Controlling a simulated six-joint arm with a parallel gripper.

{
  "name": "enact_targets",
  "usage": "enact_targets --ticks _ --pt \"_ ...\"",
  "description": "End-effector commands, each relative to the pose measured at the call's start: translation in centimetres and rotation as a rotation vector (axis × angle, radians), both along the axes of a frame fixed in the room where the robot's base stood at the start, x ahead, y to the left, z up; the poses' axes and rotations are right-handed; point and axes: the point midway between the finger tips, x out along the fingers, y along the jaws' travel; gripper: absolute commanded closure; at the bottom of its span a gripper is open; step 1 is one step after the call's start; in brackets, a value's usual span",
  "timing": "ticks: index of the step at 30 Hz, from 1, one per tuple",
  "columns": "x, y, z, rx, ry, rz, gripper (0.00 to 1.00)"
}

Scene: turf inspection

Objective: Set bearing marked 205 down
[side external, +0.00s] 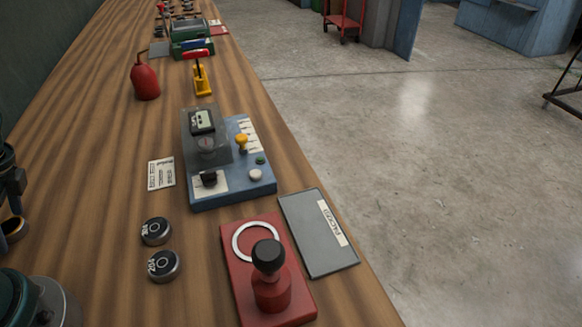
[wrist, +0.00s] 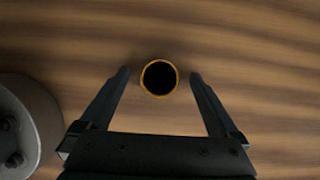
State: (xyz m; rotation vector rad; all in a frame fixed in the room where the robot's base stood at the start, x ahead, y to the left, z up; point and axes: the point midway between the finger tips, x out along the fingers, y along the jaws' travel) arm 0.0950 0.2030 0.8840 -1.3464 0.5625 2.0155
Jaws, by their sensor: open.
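The nearer bearing (side external: 163,266) carries a label that looks like 204. The label on the farther bearing (side external: 156,231) is too small to read surely, so I cannot tell which is 205. My gripper (side external: 12,187) is at the left edge of the side view, partly cut off. In the wrist view my gripper (wrist: 160,74) is open, its fingers on either side of an orange-rimmed ring (wrist: 144,80) with a dark hole, with gaps visible.
A red base with a black knob (side external: 270,255) and white ring stands at the front. A grey plate (side external: 310,250) lies to its right, and a blue tester (side external: 235,190) behind. A white card (side external: 161,173) lies left. A grey round body (wrist: 25,125) is beside my gripper.

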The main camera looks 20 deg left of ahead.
Motion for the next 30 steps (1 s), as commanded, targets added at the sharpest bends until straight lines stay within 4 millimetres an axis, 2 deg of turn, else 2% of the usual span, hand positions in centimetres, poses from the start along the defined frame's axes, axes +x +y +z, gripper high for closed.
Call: enact_targets --ticks 1,5,6,9,21,26,30 --pt "0.0 0.0 0.0 0.000 0.000 0.000 0.03" --pt "0.0 0.0 0.0 0.000 0.000 0.000 0.53" --pt "0.0 0.0 0.0 0.000 0.000 0.000 0.68" --pt "0.0 0.0 0.0 0.000 0.000 0.000 1.00" --pt "0.0 0.1 0.7 0.004 -0.001 0.002 1.00" --pt "0.1 0.1 2.4 0.006 -0.003 0.003 1.00" --pt "0.1 0.2 4.8 0.009 -0.006 0.002 1.00"
